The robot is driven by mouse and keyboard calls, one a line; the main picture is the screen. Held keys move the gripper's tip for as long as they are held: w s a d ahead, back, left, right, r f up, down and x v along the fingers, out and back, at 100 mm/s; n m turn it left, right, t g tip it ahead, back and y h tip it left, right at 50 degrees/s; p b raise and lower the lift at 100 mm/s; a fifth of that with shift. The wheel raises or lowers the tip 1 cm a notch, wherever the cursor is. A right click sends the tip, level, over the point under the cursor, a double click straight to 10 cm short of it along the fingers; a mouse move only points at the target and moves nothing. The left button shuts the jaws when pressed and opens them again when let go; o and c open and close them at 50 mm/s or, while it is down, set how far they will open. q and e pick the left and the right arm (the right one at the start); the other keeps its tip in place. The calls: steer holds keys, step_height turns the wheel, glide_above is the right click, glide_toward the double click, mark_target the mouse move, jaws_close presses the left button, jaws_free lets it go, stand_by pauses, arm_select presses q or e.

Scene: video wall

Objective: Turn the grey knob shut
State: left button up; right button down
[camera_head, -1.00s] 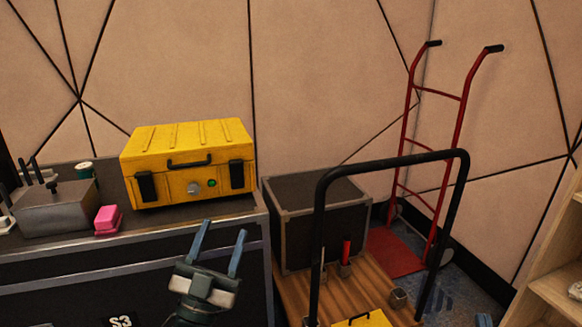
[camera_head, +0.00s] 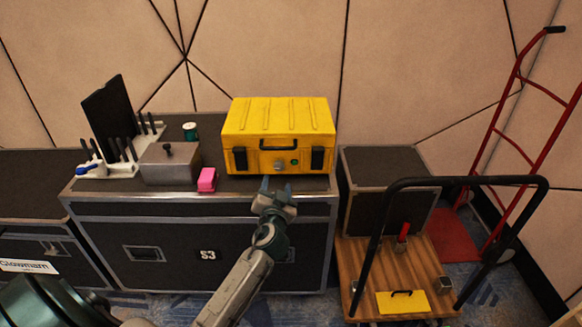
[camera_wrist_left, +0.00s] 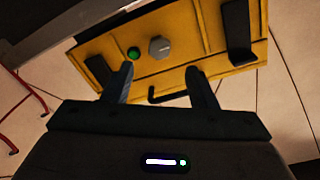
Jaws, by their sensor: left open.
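The yellow case (camera_head: 277,130) stands on the black flight case (camera_head: 180,240). Its grey knob (camera_head: 279,164) is on the front face, below the black handle, with a green round button (camera_head: 294,162) to its right. My left gripper (camera_head: 275,184) is open and empty, just in front of and below the knob. In the left wrist view the grey knob (camera_wrist_left: 159,47) and the green button (camera_wrist_left: 134,53) show beyond the fingertips of my left gripper (camera_wrist_left: 160,80), apart from them. My right gripper is not in view.
A pink block (camera_head: 207,180) and a grey metal box (camera_head: 170,163) stand left of the yellow case. A wooden-decked trolley (camera_head: 405,262) with a black push bar and a red hand truck (camera_head: 540,155) stand to the right.

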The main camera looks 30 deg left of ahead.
mark_target(279, 168)
arm_select(q)
steer(key=x, duration=0.8)
steer(key=shift+w+p, duration=0.1)
steer(key=shift+p, duration=0.25)
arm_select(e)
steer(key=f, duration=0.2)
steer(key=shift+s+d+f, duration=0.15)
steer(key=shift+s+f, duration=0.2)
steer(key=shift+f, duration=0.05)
arm_select(q)
steer(key=c, duration=1)
